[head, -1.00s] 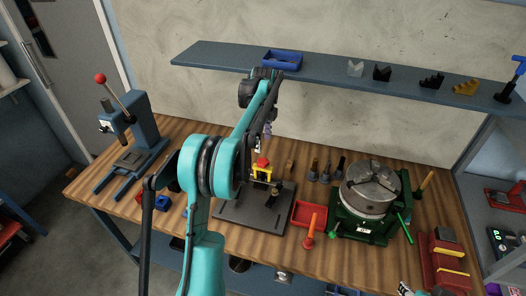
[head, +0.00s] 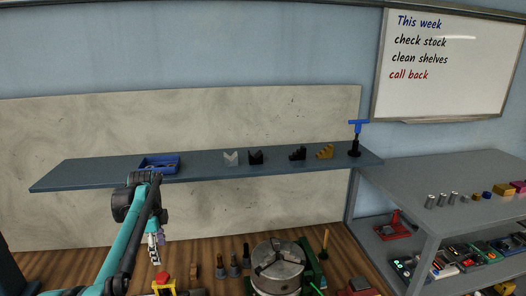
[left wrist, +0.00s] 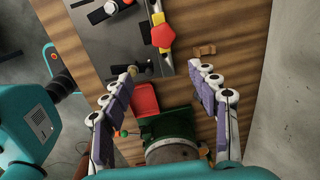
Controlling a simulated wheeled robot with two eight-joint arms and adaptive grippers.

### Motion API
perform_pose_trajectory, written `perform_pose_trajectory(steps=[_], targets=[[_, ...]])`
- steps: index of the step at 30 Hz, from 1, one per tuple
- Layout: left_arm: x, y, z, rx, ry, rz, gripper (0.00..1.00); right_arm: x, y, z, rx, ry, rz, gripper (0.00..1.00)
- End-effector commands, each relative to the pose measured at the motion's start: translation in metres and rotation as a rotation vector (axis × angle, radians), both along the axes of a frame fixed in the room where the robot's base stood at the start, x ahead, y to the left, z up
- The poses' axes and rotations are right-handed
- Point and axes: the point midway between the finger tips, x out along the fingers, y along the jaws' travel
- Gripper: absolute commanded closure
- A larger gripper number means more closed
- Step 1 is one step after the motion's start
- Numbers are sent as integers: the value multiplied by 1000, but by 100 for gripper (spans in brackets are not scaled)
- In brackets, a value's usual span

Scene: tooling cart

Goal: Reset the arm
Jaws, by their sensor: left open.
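My left arm comes in at the lower left of the head view, teal and black. Its left gripper (head: 154,246) hangs below the wall shelf, over the back of the wooden bench. In the left wrist view its two purple-padded fingers (left wrist: 162,72) are spread wide apart with nothing between them. A red tray (left wrist: 145,99) and the green-based chuck (left wrist: 172,150) lie beneath it on the bench. My right gripper is not in view.
The wall shelf (head: 100,176) carries a blue tray (head: 160,163), small black, white and gold blocks, and a blue T-handle tool (head: 356,138). The round chuck (head: 278,264) and a yellow-and-red fixture (head: 164,285) stand on the bench. A grey rack (head: 450,190) is at right.

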Motion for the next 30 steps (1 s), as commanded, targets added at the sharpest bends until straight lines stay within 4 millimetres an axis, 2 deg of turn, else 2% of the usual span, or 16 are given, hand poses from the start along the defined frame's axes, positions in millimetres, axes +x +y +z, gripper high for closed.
perform_pose_trajectory(steps=[1, 6, 11, 17, 21, 25, 30], targets=[[-12, -15, 2, 3, -25, 51, 40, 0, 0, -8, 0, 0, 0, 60], [-57, -63, 9, -9, -138, 302, 40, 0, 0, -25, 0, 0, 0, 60], [-108, -103, 1, -58, -246, 540, 40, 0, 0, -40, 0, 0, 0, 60], [-177, -146, -32, -171, -367, 828, 40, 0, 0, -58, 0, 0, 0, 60], [-222, -168, -68, -278, -431, 1020, 40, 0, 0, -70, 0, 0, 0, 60], [-252, -181, -99, -371, -468, 1158, 40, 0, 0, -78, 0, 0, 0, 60], [-271, -189, -122, -446, -487, 1259, 40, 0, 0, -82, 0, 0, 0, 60]])
